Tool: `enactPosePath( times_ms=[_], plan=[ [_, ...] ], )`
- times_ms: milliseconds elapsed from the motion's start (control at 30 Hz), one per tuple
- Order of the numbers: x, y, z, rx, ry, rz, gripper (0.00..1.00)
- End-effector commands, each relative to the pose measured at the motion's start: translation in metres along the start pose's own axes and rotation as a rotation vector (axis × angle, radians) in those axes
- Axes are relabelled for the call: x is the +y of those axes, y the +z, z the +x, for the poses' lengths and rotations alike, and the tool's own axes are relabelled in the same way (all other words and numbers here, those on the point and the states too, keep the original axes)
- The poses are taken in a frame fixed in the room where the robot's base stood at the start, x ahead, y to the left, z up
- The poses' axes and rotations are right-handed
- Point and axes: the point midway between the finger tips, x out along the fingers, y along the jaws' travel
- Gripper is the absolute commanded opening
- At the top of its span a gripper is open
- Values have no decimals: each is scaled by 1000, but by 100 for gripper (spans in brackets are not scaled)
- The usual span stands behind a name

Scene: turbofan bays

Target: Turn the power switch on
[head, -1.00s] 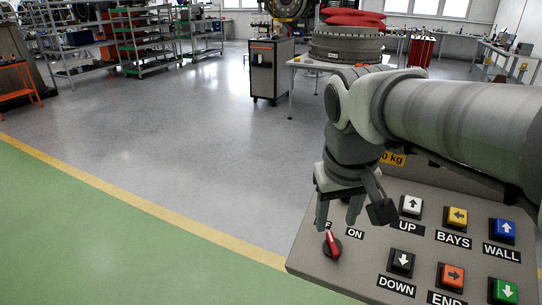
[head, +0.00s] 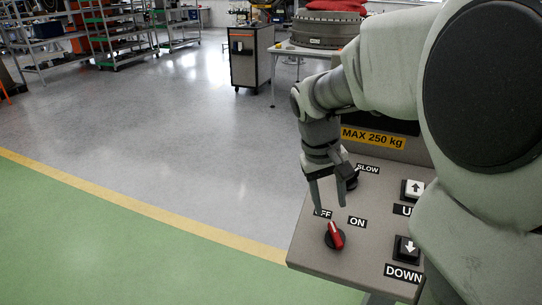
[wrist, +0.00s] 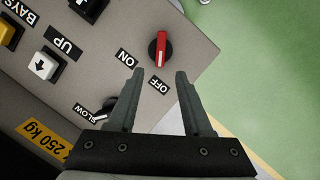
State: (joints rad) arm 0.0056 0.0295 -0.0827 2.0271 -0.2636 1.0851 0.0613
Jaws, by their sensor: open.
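The power switch (head: 335,236) is a red-handled rotary knob on a black base, on the grey control panel (head: 311,258). Its handle tilts toward the OFF label in the head view. The knob also shows in the wrist view (wrist: 160,49), with its handle pointing to OFF. The ON label (head: 357,222) is beside it. My gripper (head: 329,206) is open and empty, fingers pointing down over the OFF label, which it partly covers. In the wrist view my gripper (wrist: 160,72) has the knob just beyond and between its fingertips, apart from them.
A black SLOW knob (wrist: 107,107) lies close to one finger. White UP (head: 413,189) and DOWN (head: 406,248) buttons are to the right. My arm hides the panel's right side in the head view. A yellow load plate (head: 372,138) stands behind. Floor left of the panel is clear.

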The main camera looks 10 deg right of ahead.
Motion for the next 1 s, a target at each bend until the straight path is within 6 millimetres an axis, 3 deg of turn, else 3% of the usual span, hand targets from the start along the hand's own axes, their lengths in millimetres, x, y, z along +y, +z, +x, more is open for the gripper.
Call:
enactPosePath(
  times_ms=[200,400,600,867,1000],
  plan=[
    [-1,1,50,-5,0,-1,50],
    [0,1,81,-4,0,0,50],
    [0,0,93,0,0,0,50],
    [0,0,94,1,0,0,50],
    [0,0,94,1,0,0,28]
  ],
)
